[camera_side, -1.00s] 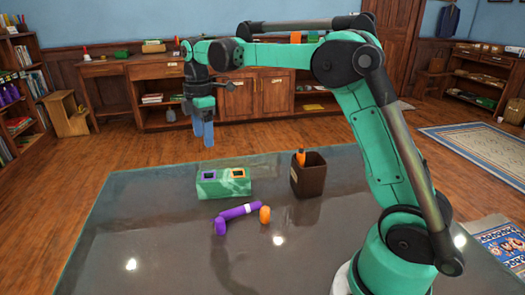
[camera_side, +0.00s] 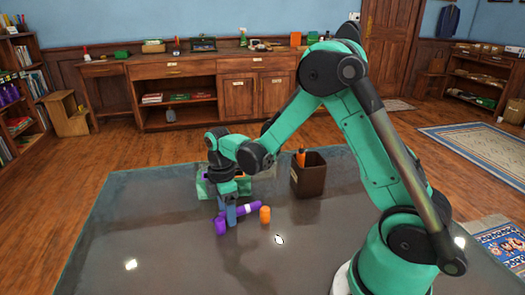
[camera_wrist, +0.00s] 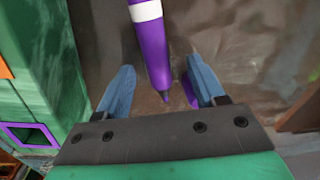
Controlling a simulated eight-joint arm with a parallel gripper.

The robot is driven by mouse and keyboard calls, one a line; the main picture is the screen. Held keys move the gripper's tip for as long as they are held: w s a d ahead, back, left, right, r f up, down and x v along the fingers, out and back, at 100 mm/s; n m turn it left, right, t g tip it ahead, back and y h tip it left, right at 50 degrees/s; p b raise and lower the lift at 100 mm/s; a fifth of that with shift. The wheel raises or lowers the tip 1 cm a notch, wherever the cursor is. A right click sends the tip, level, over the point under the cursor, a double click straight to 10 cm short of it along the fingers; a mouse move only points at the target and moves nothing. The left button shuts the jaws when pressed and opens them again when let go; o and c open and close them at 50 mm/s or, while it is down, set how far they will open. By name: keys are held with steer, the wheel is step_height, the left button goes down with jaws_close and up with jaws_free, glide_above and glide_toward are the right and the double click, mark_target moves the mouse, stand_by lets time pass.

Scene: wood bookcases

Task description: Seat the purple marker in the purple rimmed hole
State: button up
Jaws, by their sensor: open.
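The purple marker (camera_side: 243,210) lies on the dark table, with a white band showing in the wrist view (camera_wrist: 150,45). My gripper (camera_side: 228,215) is low over it. In the wrist view my gripper (camera_wrist: 160,78) is open, with its blue fingers on either side of the marker's narrow end and visible gaps. A purple cap-like piece (camera_side: 221,226) stands beside that end; the right finger partly hides it in the wrist view. The green block (camera_side: 203,188) is behind my gripper, largely hidden in the side view. Its purple rimmed hole (camera_wrist: 28,126) shows empty at left in the wrist view.
An orange cap-like piece (camera_side: 265,214) stands right of the marker. A brown cup (camera_side: 309,178) holding an orange marker (camera_side: 301,157) stands farther right. The orange rim (camera_wrist: 5,70) is on the same block. The table's front left is clear.

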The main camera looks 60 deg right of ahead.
jaws_close()
stand_by(0.4)
